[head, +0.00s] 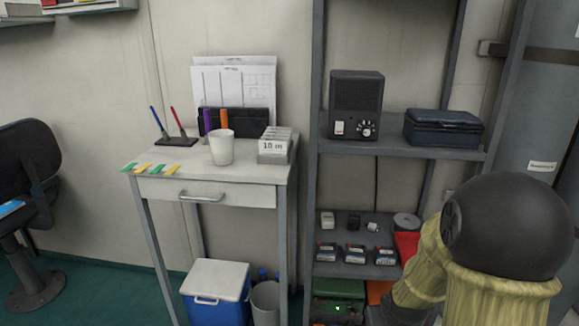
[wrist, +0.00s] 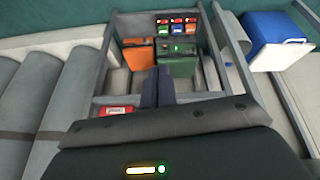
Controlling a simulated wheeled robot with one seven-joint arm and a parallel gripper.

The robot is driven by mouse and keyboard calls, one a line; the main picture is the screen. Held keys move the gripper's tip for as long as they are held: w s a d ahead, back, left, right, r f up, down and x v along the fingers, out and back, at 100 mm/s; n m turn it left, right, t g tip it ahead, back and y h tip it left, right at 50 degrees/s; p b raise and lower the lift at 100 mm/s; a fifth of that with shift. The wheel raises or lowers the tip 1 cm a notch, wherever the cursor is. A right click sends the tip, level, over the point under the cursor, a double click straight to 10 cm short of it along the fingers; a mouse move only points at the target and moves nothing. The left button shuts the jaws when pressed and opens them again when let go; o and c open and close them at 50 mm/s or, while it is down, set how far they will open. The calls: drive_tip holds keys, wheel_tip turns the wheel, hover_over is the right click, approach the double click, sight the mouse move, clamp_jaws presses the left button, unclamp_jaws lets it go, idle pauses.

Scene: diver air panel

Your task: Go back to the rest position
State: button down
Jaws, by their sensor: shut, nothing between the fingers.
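My gripper (wrist: 157,84) shows in the wrist view as two dark fingers side by side, closed with nothing between them. They point toward the shelf unit, seen from an odd angle. In the head view my arm fills the lower right, with a black joint and yellowish sleeves; the gripper itself does not show there. The grey shelf unit (head: 397,151) stands just left of and behind my arm, and my arm covers part of its lower right. I cannot tell how far the fingers are from the shelf unit.
A small table (head: 228,171) holds a white cup (head: 221,148) and coloured tabs. A radio-like box (head: 356,103) and a dark blue case (head: 443,128) sit on the upper shelf. A blue cooler (head: 215,293) stands on the floor; a chair (head: 30,170) is at left. Grey cylinders (wrist: 50,100) show in the wrist view.

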drive_tip(key=s+a+r+g+p, duration=0.2)
drive_tip(key=s+a+r+p, duration=0.1)
drive_tip(key=s+a+r, duration=0.55)
drive_tip(key=w+d+p+v, duration=0.1)
drive_tip(key=w+p+v, duration=0.1)
drive_tip(key=p+v, duration=1)
drive_tip(key=w+d+r+p+v, duration=0.1)
drive_tip(key=w+p+v, duration=0.2)
drive_tip(key=p+v, duration=0.9)
drive_tip(key=w+d+r+p+v, duration=0.1)
drive_tip(key=w+d+p+v, duration=0.1)
drive_tip(key=p+v, duration=1)
drive_tip(key=shift+w+r+y+p, duration=0.35)
drive_tip(key=shift+r+y+p, duration=0.05)
drive_tip(key=shift+r+p, duration=0.25)
drive_tip(key=shift+f, duration=0.1)
drive_tip(key=shift+w, duration=0.1)
